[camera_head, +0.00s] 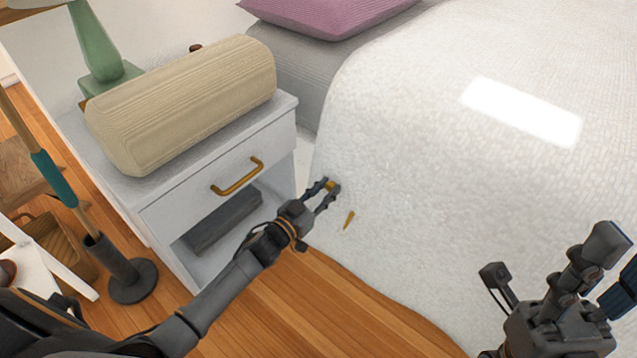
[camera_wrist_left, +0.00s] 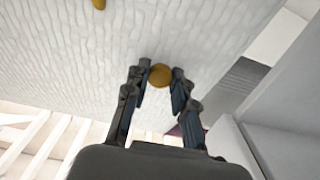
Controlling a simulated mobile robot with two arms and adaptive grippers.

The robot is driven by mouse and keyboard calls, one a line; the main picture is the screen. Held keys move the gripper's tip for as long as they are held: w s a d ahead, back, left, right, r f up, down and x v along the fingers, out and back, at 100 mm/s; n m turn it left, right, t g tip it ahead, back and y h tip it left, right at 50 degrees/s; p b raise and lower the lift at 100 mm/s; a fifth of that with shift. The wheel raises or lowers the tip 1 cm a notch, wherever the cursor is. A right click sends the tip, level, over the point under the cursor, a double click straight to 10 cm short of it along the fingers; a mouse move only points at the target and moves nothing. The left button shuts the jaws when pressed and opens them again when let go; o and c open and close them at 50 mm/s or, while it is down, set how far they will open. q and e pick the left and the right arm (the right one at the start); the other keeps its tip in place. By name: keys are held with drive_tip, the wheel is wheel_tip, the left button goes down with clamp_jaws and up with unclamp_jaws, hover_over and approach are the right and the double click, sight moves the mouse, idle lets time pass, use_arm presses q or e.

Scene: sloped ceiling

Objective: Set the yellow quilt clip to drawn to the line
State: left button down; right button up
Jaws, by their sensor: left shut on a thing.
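The yellow quilt clip (camera_head: 333,186) is a small golden piece at the side of the white quilt (camera_head: 420,150). My left gripper (camera_head: 329,185) is shut on it; its fingertips stand on either side of the clip. In the left wrist view the clip is a round golden knob (camera_wrist_left: 160,74) between the fingertips, against the quilt. A short yellow-brown strip (camera_head: 348,219) lies on the quilt just below and right of the clip; whether it is the line I cannot tell. My right gripper (camera_head: 618,258) is at the lower right, fingers apart, partly cut off by the frame edge.
A white nightstand (camera_head: 215,170) with a brass handle stands left of the bed, carrying a beige bolster (camera_head: 185,100) and a green lamp (camera_head: 97,50). A teal-gripped pole in a dark stand (camera_head: 132,280) stands at the left. Wooden floor (camera_head: 310,310) lies clear before the bed.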

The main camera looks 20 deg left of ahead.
sight(352, 185)
use_arm(q)
drive_tip(key=d, duration=0.1)
drive_tip(key=s+d, duration=0.1)
drive_tip(key=d, duration=0.1)
drive_tip(key=shift+s+d+r+p, duration=0.1)
drive_tip(key=shift+p, duration=0.3)
drive_tip(key=shift+s+d, duration=0.1)
drive_tip(key=shift+d, duration=0.1)
drive_tip(key=c, duration=1.1)
unclamp_jaws()
drive_tip(key=v, duration=1.2)
